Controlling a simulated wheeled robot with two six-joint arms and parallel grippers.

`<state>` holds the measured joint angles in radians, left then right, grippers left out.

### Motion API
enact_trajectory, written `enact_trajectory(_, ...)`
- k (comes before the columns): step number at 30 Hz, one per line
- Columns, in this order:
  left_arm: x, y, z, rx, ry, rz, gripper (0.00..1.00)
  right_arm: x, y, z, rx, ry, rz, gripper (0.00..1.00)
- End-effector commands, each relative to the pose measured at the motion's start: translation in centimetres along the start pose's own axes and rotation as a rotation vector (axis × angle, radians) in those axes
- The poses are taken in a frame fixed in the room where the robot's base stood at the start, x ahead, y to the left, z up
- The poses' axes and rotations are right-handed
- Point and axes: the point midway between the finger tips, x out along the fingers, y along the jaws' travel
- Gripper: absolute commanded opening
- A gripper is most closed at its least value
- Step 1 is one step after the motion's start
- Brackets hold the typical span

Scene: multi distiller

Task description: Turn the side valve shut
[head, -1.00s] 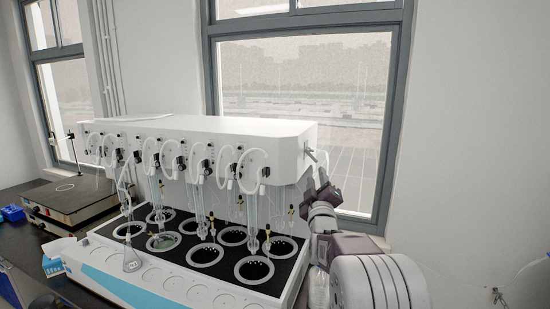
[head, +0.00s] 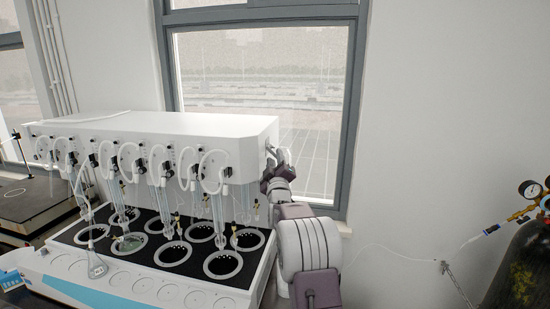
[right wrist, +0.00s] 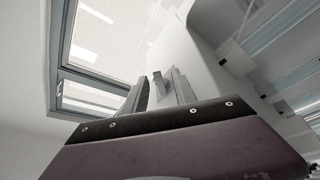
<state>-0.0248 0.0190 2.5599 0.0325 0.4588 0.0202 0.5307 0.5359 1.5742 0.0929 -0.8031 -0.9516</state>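The white multi distiller (head: 150,130) stands on the bench, its right end panel facing my right arm. The side valve (right wrist: 161,84) shows in the right wrist view as a small grey handle on that white panel. My right gripper (head: 271,160) is at the panel's upper part, and its body hides much of the valve in the head view. In the right wrist view its two fingers (right wrist: 159,76) are apart, with the valve in the gap between them. Whether a finger touches the valve cannot be told. My left gripper is not in view.
A black hot plate (head: 30,205) is at the left. A dark gas cylinder (head: 522,270) with a gauge stands at the right. The wall between it and my arm is clear.

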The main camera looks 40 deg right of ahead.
Motion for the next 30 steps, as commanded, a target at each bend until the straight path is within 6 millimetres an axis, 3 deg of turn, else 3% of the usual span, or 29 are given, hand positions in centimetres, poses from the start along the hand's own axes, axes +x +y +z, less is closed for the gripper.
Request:
enact_trajectory(2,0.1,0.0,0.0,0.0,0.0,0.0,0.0,0.0,0.0,0.0,0.0,0.0,0.0,0.33)
enact_trajectory(6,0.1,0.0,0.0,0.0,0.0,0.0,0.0,-0.1,0.0,0.0,0.0,0.0,0.0,0.0)
enact_trajectory(11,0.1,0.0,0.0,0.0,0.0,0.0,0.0,-0.1,-0.1,0.0,0.002,0.0,0.001,0.0)
enact_trajectory(20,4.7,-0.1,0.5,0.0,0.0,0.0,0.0,-0.2,-1.4,0.2,0.187,0.003,0.079,0.0)
enact_trajectory(30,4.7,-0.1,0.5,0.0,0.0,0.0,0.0,0.0,-1.1,-0.1,0.232,0.0,0.095,0.0)
